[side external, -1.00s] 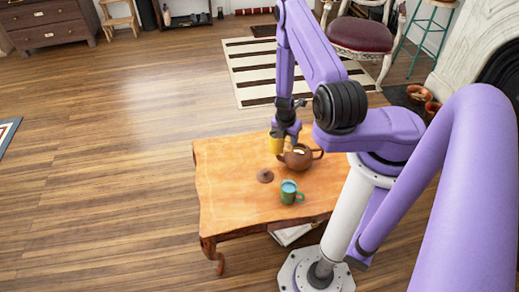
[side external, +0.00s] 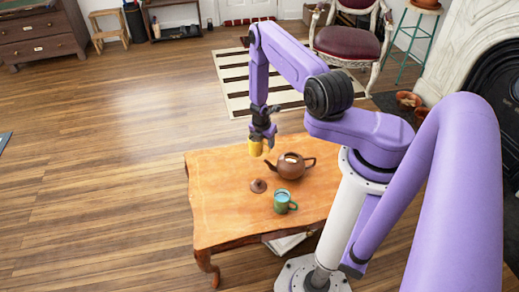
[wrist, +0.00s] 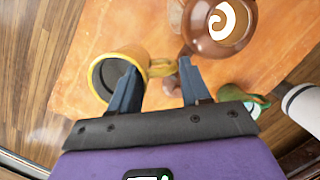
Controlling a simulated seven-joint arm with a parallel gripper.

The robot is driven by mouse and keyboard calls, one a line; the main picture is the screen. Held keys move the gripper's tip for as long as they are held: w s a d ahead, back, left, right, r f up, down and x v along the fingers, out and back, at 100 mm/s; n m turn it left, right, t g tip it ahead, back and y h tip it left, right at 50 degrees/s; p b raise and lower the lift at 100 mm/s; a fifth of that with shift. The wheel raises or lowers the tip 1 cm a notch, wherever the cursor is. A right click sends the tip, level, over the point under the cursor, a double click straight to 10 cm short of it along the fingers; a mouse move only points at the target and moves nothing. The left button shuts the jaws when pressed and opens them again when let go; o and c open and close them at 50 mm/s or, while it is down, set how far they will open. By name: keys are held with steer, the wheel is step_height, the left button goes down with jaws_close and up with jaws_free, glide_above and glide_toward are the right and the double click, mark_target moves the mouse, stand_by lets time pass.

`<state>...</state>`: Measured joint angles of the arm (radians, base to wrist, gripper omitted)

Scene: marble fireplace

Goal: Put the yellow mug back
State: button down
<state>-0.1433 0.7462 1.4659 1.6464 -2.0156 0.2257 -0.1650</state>
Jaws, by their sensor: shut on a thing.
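My gripper (side external: 263,138) is shut on the yellow mug (side external: 256,148) over the far left part of the wooden table. In the wrist view the yellow mug (wrist: 143,60) shows its dark inside, and its handle lies between the fingers (wrist: 158,70). The mug appears to be held above the tabletop, but the gap under it is hard to judge. A brown teapot (side external: 293,166) stands to the right of the mug. It also shows at the top of the wrist view (wrist: 212,45).
A brown lid (side external: 258,186) lies on the table (side external: 222,205), left of the teapot. A green mug (side external: 281,202) stands nearer the front; it shows at the right of the wrist view (wrist: 232,93). The left part of the tabletop is clear.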

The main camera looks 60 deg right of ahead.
mark_target(259, 149)
steer(key=shift+w+d+f, duration=0.35)
steer(key=shift+w+f, duration=0.3)
steer(key=shift+f, duration=0.25)
steer(key=shift+w+d+f, duration=0.35)
steer(key=shift+w+f, duration=0.3)
steer(key=shift+f, duration=0.25)
steer(key=shift+w+d+f, duration=0.35)
steer(key=shift+w+f, duration=0.3)
steer(key=shift+f, duration=0.25)
steer(key=shift+a+x, duration=0.2)
steer(key=shift+x, duration=0.55)
steer(key=shift+a+x, duration=0.15)
steer(key=shift+x, duration=0.55)
steer(key=shift+f, duration=0.2)
steer(key=c, duration=0.5)
jaws_free()
steer(key=shift+r, duration=0.1)
